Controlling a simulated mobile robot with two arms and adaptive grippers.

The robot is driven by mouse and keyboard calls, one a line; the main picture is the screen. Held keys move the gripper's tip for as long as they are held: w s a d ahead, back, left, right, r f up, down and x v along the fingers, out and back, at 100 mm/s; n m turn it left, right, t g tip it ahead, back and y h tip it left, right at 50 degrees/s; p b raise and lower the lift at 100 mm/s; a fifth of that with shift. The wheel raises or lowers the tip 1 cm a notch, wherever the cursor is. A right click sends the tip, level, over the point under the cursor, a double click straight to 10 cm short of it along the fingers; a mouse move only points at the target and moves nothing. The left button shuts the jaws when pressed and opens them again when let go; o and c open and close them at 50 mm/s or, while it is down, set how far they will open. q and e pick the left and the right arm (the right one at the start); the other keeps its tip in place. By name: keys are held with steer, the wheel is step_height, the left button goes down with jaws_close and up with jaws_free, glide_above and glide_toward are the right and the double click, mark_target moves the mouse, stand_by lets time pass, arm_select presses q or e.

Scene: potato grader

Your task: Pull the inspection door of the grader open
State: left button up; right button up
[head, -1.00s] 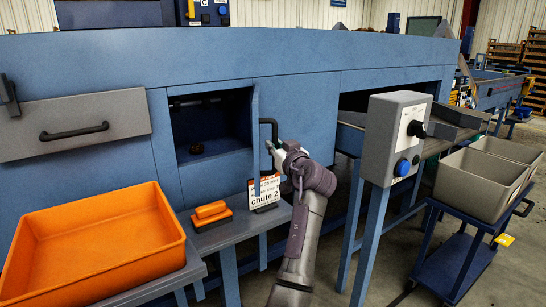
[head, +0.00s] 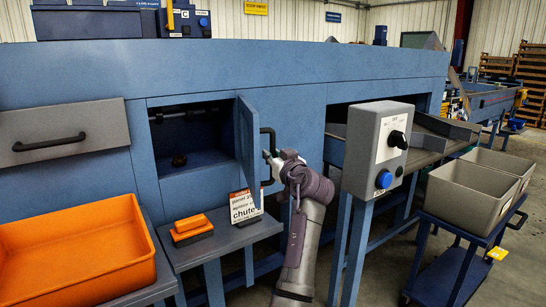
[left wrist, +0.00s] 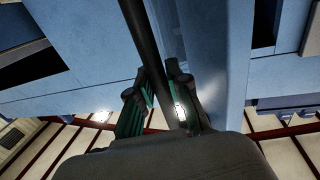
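The grader's inspection door (head: 248,148) is a blue panel standing swung out at the right side of a square opening (head: 190,135). Its inner face shows, and a dark bar handle (head: 271,133) is on its outer, right-hand side. My left gripper (head: 272,160) is at this handle; its fingertips are partly hidden in the head view. In the left wrist view the dark bar (left wrist: 143,40) runs between the two green-padded fingers (left wrist: 160,100), which look closed around it. My right gripper is in neither view.
Below are a shelf with an orange block (head: 190,224) and a chute sign (head: 243,207), and an orange tub (head: 75,262) at left. A grey control box (head: 375,150) stands close right of my arm; grey crates (head: 470,192) lie beyond.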

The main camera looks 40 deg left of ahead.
arm_select(q)
steer(key=o, duration=0.3)
steer(key=shift+o, duration=0.2)
steer(key=v, duration=1.2)
steer(key=shift+c, duration=0.3)
